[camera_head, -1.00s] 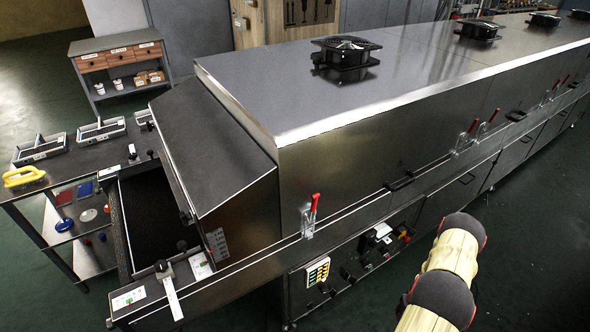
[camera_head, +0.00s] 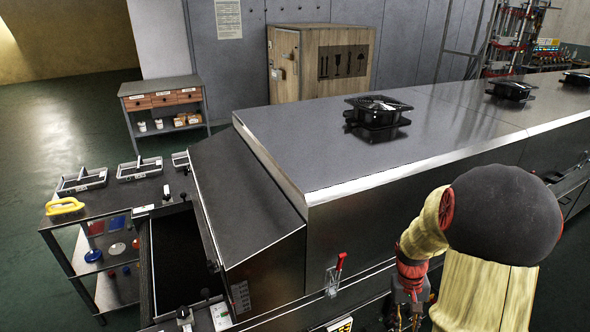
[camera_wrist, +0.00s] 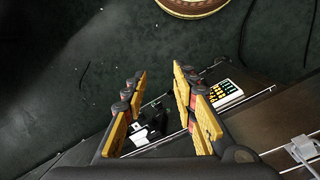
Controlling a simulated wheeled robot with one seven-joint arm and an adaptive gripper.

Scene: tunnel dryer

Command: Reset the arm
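My gripper (camera_wrist: 160,78) shows in the wrist view with its two yellow-padded fingers spread apart and nothing between them. In the head view, my arm in its cream cover, with a dark rounded joint, is at the lower right. My gripper end (camera_head: 408,312) hangs there, partly cut off by the bottom edge, beside the dryer's near side. The tunnel dryer (camera_head: 330,150) is a long metal housing with a sloped hood over its dark inlet belt (camera_head: 178,260). Its keypad panel (camera_wrist: 228,92) lies beyond and right of the fingers in the wrist view.
A red-handled latch (camera_head: 337,272) sticks out from the dryer's side, left of my gripper. Black fans (camera_head: 377,110) stand on its top. A shelf cart (camera_head: 60,235) with trays and a yellow-handled tool (camera_head: 65,206) stands at left. Open green floor (camera_wrist: 60,80) lies beside the dryer.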

